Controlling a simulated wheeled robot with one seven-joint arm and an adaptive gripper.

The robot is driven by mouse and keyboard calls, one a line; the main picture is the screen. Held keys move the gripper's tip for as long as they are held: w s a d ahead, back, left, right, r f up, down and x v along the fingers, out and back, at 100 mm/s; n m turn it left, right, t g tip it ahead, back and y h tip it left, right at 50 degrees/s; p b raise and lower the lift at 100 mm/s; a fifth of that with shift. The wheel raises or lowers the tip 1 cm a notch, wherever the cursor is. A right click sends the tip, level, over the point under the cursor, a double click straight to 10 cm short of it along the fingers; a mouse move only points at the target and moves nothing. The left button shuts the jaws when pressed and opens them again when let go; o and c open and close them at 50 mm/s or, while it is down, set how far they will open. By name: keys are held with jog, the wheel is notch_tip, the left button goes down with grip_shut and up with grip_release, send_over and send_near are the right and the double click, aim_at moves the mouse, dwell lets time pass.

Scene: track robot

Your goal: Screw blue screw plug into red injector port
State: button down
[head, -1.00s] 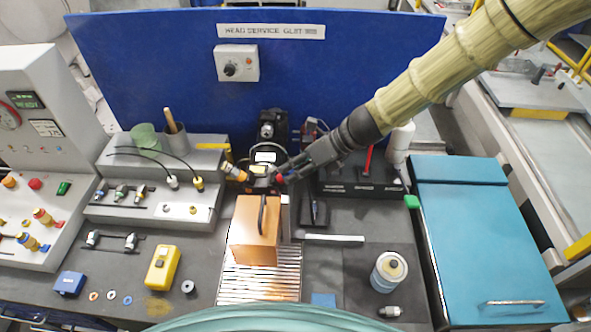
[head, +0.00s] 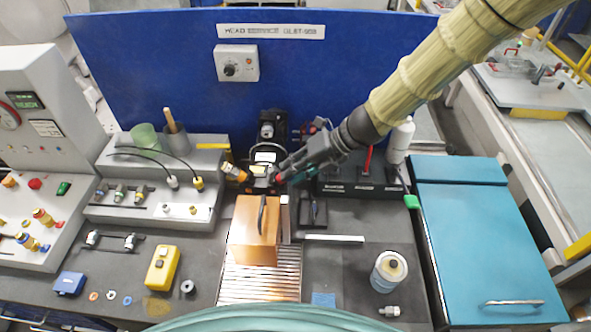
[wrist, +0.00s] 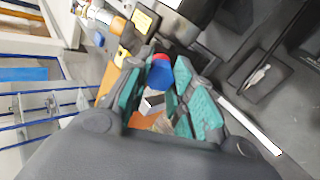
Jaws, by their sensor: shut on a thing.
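In the wrist view, my gripper (wrist: 166,95) has its teal-padded fingers around a small blue piece (wrist: 182,74), which looks like the screw plug. A red piece (wrist: 159,72), likely the injector port, sits right beside the blue one; whether the plug is seated in it I cannot tell. In the head view, my gripper (head: 284,180) reaches in from the right to the dark print-head unit (head: 264,157) in front of the blue panel. The plug is too small and covered to make out there.
An orange box (head: 250,243) with a black handle stands just in front on a ribbed plate. An orange-tipped connector (head: 234,173) lies left of the unit. A black tool rack (head: 360,187) is close on the right. A blue-green case (head: 485,245) lies farther right.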

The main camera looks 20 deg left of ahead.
jog(key=m, duration=0.6)
jog(key=shift+s+f, duration=0.2)
jog(key=shift+s, duration=0.05)
jog(key=shift+m, duration=1.6)
jog(key=shift+m, duration=1.4)
jog(key=c, duration=1.2)
grip_release()
jog(key=shift+w+a, duration=0.1)
jog(key=shift+w, duration=0.05)
jog(key=shift+r, duration=0.15)
jog(key=shift+c, duration=0.6)
jog(key=shift+w+r, duration=0.1)
